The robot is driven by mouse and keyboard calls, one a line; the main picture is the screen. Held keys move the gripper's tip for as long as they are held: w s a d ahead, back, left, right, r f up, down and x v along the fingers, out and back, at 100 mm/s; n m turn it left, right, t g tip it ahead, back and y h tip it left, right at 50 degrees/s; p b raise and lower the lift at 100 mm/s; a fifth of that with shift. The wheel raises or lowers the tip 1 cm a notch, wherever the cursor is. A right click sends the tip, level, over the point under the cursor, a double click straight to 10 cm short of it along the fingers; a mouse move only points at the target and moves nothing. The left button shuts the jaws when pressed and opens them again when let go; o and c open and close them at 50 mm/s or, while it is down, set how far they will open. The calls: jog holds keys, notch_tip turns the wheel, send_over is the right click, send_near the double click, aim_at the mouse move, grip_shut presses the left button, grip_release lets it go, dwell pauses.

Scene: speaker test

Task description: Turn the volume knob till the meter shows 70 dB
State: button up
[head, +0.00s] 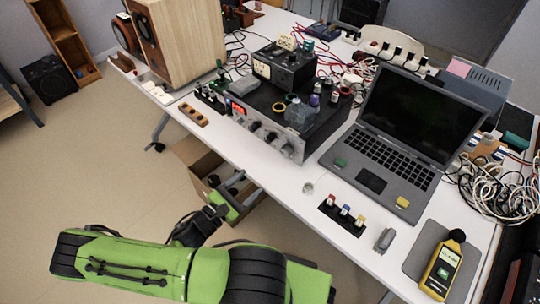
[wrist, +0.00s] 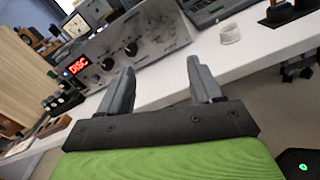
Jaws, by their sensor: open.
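The amplifier (head: 262,128) stands near the table's front edge, its front facing my arm. Its knobs show in the head view (head: 270,137) and in the wrist view (wrist: 131,49); I cannot tell which is the volume knob.
A laptop (head: 400,130) stands right of the amplifier. A wooden speaker (head: 178,40) stands at the back left. A black strip with coloured knobs (head: 343,217) lies near the front edge. A cardboard box (head: 197,160) is under the table.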

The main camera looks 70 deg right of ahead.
aim_at(284, 153)
jog(key=b+x, duration=0.1)
jog(key=x, duration=1.4)
jog(key=shift+s+b, duration=0.1)
jog(key=shift+b, duration=0.3)
jog(key=c, duration=1.1)
